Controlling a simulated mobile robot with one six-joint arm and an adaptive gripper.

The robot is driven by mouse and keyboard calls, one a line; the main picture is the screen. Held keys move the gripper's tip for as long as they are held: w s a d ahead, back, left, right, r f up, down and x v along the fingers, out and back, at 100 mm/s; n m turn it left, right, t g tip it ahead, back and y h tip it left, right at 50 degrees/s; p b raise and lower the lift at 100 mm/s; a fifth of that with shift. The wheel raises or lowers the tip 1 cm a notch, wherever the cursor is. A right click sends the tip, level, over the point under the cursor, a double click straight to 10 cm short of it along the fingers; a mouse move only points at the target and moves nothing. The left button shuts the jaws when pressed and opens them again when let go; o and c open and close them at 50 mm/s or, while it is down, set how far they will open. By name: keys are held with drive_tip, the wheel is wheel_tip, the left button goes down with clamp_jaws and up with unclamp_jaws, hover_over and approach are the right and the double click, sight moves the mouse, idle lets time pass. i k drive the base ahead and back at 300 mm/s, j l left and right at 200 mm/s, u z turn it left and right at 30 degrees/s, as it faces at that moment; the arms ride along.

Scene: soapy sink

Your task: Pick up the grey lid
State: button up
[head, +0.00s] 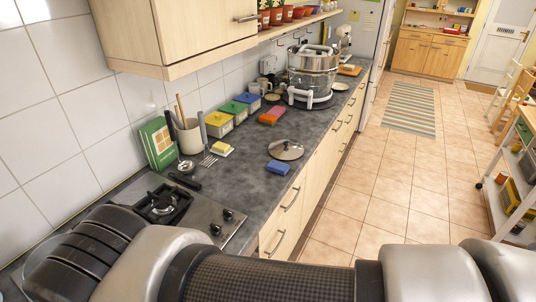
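The grey lid (286,150) is a round, shallow lid with a small knob on top. It lies flat on the dark countertop (240,178), close to the counter's front edge. Nothing covers it in the head view. My own arm's links cross the bottom of the picture, well apart from the lid. My gripper's fingers do not show in this view.
A blue sponge (279,167) lies just in front of the lid. An orange-red block (272,115) lies behind it. A gas hob (165,203), a utensil crock (187,136), lidded boxes (219,124) and a large clear steamer (313,72) stand along the counter. The wall cabinet (185,30) overhangs the back.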

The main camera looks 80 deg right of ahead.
sight(283, 149)
drive_tip(key=z, duration=2.65)
drive_tip(key=i+l+u, duration=0.1)
drive_tip(key=u, duration=0.25)
drive_tip(key=i+l+u, duration=0.1)
drive_tip(key=u, duration=0.3)
drive_tip(key=i+l+u, duration=0.2)
drive_tip(key=u, duration=0.15)
drive_tip(key=i+l, duration=0.15)
drive_tip(key=l, duration=0.2)
drive_tip(key=i+l+u, duration=0.15)
drive_tip(key=i+l, duration=0.2)
drive_tip(key=l, duration=0.3)
drive_tip(key=i+l+u, duration=0.15)
drive_tip(key=l, duration=0.2)
drive_tip(key=i+l, duration=0.1)
drive_tip(key=l, duration=0.25)
drive_tip(key=i+l+u, duration=0.1)
drive_tip(key=l, duration=0.25)
